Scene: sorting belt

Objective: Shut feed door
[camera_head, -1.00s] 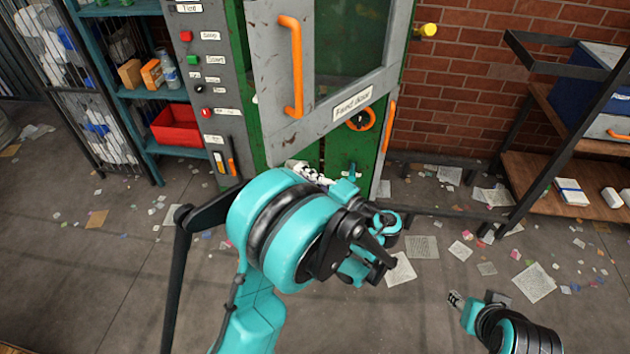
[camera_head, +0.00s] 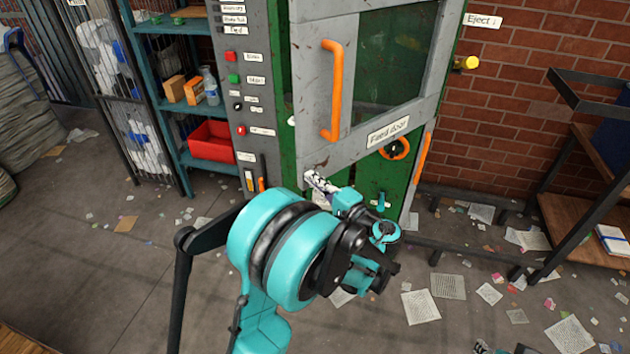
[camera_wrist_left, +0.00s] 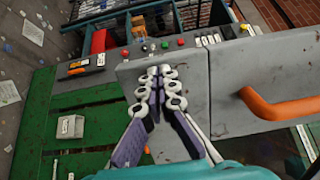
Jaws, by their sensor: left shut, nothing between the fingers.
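The feed door (camera_head: 345,150) is a grey framed panel with a dark window, an orange bar handle (camera_head: 332,90) and a "Feed door" label. It stands ajar, its lower left corner out from the green machine body. My left gripper (camera_head: 316,182) is at that lower corner, its fingers shut and empty. In the left wrist view the shut fingers (camera_wrist_left: 160,74) lie over the grey door panel (camera_wrist_left: 237,75), with the orange handle (camera_wrist_left: 280,106) to their right. I cannot tell whether they touch it. Only a bit of my right gripper (camera_head: 482,347) shows at the bottom edge.
A grey control panel (camera_head: 245,105) with buttons stands left of the door. A teal shelf (camera_head: 150,100) with a red bin (camera_head: 211,141) is further left. A dark-framed rack (camera_head: 570,210) stands at the right. Paper scraps litter the open floor.

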